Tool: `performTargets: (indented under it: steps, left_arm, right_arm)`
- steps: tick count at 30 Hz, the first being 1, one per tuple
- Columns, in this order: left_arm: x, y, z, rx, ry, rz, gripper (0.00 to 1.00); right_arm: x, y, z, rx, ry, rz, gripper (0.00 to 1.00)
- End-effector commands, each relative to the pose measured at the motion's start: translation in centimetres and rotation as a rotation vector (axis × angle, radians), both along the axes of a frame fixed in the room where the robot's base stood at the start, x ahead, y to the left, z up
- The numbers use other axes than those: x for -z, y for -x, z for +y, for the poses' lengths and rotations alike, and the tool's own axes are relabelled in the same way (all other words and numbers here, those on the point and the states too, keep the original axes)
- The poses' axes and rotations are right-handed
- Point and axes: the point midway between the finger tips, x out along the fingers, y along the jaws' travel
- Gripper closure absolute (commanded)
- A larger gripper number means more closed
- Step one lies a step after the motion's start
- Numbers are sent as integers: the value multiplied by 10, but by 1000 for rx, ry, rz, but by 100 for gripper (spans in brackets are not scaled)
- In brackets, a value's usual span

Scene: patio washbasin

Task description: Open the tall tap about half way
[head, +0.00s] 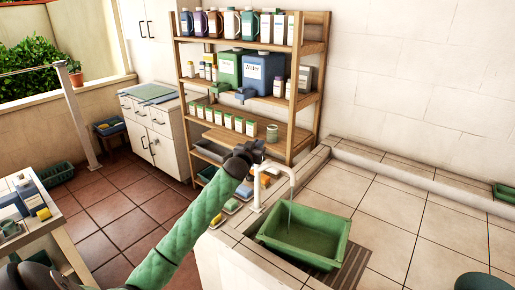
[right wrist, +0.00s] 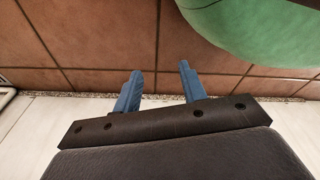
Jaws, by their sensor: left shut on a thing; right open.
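The tall tap (head: 293,180) is a white pipe that rises at the corner of the tiled counter and bends over a green basin (head: 341,234). A thin, faint stream seems to fall from its spout into the basin. My left gripper (head: 257,156) is at the top of the tap, shut on its handle. The dark gripper hides most of the handle, so its angle cannot be told. My right gripper (right wrist: 160,72) is open and empty, its blue fingers apart above brown floor tiles in the right wrist view.
The basin stands on a dark slatted drain (head: 352,270). A wooden shelf (head: 312,90) with bottles and canisters stands behind the tap. A side table (head: 62,225) with small items is at the left. A green rounded thing (right wrist: 255,30) is near my right gripper.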

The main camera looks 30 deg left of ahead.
Motion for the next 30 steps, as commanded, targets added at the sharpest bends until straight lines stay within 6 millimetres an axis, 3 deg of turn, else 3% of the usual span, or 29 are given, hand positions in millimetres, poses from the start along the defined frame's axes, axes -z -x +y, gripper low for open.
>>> performTargets:
  steps: [8,14,30]
  left_arm:
    - [2,-1,-1,-132,5,-3,100]
    - [2,-1,-1,-229,5,-4,100]
    - [2,0,0,-450,2,-2,100]
  right_arm:
    - [-10,-33,8,0,-6,-27,58]
    - [-27,-47,20,7,-14,-14,58]
    - [-99,-75,48,25,-36,36,58]
